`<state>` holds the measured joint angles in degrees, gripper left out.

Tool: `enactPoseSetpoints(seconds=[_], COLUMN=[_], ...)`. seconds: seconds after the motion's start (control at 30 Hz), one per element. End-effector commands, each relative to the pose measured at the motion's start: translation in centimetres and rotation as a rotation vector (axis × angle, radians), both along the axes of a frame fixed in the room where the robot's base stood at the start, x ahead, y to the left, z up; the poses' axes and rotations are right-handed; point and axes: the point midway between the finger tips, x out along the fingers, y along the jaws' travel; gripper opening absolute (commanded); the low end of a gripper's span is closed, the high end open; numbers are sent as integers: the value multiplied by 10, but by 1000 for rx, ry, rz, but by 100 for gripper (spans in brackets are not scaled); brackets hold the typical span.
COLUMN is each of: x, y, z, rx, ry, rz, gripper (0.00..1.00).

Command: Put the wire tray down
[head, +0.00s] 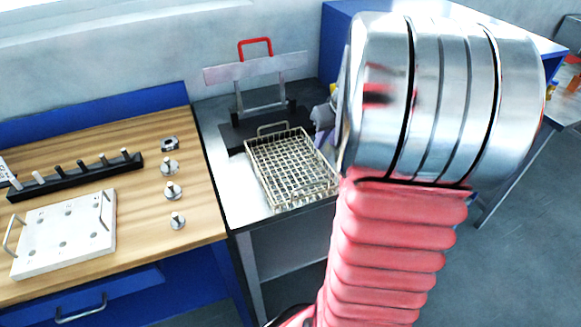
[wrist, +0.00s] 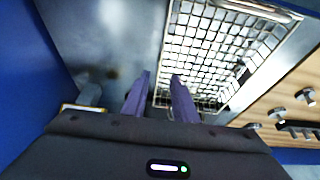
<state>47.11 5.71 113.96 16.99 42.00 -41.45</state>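The wire tray (head: 290,165) is a shallow metal mesh basket with a loop handle at its far end and another at its near end. It appears to rest level on the steel bench (head: 237,190). It also shows in the wrist view (wrist: 222,45), beyond and right of my fingers. My gripper (wrist: 162,78) has its two purple fingers apart, with nothing visibly clamped between them. The fingertips overlap the tray's near left corner in that view; I cannot tell whether they touch it. In the head view my arm hides most of the gripper.
The wooden bench (head: 140,240) at left holds a white plate (head: 65,235), a black peg rack (head: 75,178) and several small metal parts. A blue panel (wrist: 25,80) is at left in the wrist view.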

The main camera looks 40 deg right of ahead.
Motion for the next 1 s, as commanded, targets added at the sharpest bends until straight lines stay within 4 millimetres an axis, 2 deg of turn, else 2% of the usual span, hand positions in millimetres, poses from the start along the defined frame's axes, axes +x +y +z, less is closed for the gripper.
enactPoseSetpoints(seconds=[0.13, 0.57, 1.0], x=[5, 7, 23], y=[-1, -2, -8], z=[-13, -18, -61], rx=[1, 0, 0], ry=[2, 1, 1], rz=[1, 1, 2], gripper=[26, 26, 26])
